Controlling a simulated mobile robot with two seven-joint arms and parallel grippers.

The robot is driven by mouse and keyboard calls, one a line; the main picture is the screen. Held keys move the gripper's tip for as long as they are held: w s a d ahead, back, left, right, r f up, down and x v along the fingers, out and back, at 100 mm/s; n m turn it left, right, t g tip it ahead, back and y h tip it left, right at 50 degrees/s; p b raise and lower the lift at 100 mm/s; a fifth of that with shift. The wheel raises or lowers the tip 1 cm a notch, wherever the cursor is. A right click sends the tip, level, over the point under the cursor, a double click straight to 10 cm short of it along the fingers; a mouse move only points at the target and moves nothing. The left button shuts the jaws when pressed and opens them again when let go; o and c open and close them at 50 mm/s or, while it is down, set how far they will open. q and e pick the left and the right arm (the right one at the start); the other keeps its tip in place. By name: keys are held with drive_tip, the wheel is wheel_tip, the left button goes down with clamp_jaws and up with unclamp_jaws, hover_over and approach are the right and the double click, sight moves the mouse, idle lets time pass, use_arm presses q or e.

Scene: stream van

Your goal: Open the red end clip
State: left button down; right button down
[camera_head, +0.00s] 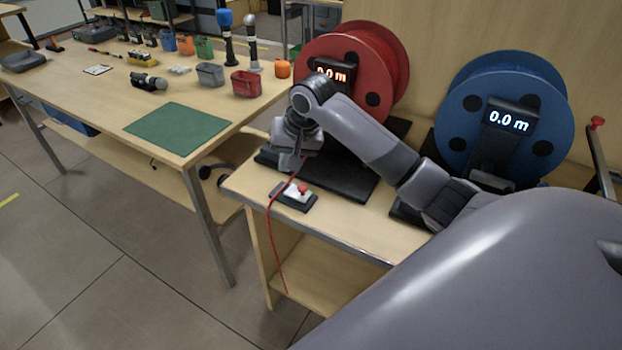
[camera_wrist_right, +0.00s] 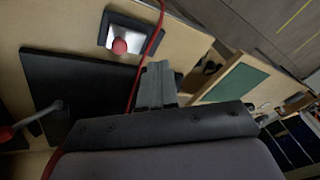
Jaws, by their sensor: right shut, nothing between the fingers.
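The red end clip (camera_head: 297,196) is a small dark base with a pale plate and a red knob, near the bench's front edge. In the right wrist view the clip (camera_wrist_right: 128,36) is just beyond the fingers, slightly left. A thin red cable (camera_head: 270,225) passes beside or over the clip and hangs over the edge. My right gripper (camera_head: 290,167) is shut and empty, above and behind the clip, apart from it. Its fingers (camera_wrist_right: 157,82) show in the wrist view, with the cable close by. I cannot tell whether the clip is open. My left gripper is out of view.
The red reel (camera_head: 351,50) stands behind my right arm, the blue reel (camera_head: 465,115) to the right, each with a 0.0 m display. A red-tipped lever (camera_head: 599,140) stands far right. The left table (camera_head: 105,95) holds a green mat (camera_head: 178,128), bins and tools.

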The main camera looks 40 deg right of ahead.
drive_tip(key=s+a+f+m+t+y+b, duration=0.1)
drive_tip(key=s+a+f+m+y, duration=0.2)
drive_tip(key=a+f, duration=0.1)
drive_tip(key=m+t+b, duration=0.4)
drive_tip(key=m+t, duration=0.6)
drive_tip(key=m, duration=1.4)
approach(306, 189)
drive_tip(key=x, duration=0.7)
